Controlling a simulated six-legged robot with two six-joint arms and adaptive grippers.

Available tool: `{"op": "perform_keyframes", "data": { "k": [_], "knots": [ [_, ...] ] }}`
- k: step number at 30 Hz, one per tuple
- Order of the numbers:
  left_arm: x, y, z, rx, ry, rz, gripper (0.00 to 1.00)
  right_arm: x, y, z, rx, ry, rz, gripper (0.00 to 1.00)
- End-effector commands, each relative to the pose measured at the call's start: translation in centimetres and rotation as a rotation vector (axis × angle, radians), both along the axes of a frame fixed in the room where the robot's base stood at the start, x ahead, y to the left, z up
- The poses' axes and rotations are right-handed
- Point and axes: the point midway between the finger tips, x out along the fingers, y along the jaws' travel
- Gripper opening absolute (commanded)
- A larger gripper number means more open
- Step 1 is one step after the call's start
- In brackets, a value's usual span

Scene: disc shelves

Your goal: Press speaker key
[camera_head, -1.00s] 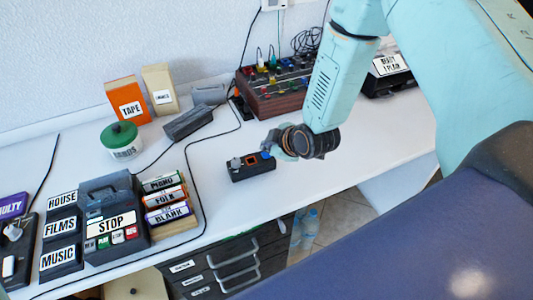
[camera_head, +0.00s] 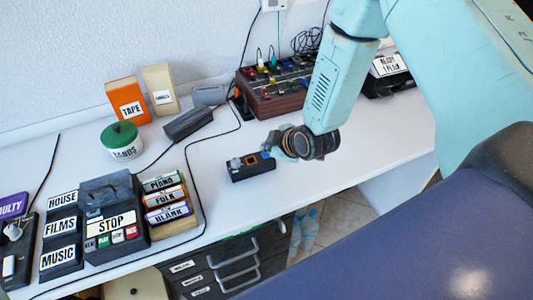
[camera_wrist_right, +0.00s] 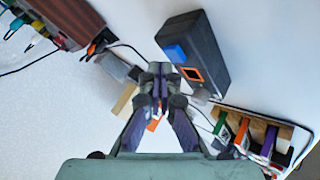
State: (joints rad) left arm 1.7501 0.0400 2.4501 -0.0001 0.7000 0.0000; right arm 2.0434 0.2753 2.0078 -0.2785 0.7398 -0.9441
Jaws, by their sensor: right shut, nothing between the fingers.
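A small black box (camera_head: 252,170) lies on the white table in the head view. On its top are an orange-framed square key (camera_head: 252,160), a blue key (camera_head: 266,154) and a grey part at the left end. The box (camera_wrist_right: 205,45) also shows in the right wrist view, with the blue key (camera_wrist_right: 175,53) and the orange-framed key (camera_wrist_right: 191,74). I cannot read a speaker label on either key. My right gripper (camera_head: 268,145) is shut and empty, just behind the blue-key end of the box. Its fingertips (camera_wrist_right: 159,72) appear close to the keys; contact cannot be told. My left gripper is out of view.
A brown mixer (camera_head: 275,95) with coloured knobs stands behind my right gripper. A black cable (camera_head: 188,165) runs across the table left of the box. A stack of labelled cases (camera_head: 166,200) and a tape player (camera_head: 112,225) stand farther left. Table right of the box is clear.

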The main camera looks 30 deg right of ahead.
Motion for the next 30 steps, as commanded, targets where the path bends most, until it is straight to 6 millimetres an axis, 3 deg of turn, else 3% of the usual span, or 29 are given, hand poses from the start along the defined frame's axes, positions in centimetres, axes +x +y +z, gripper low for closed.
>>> {"op": "perform_keyframes", "data": {
  "k": [30],
  "knots": [
    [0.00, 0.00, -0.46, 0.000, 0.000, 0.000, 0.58, -0.03, -0.03, -1.09, 0.000, 0.000, 0.000, 0.00]
  ]
}}
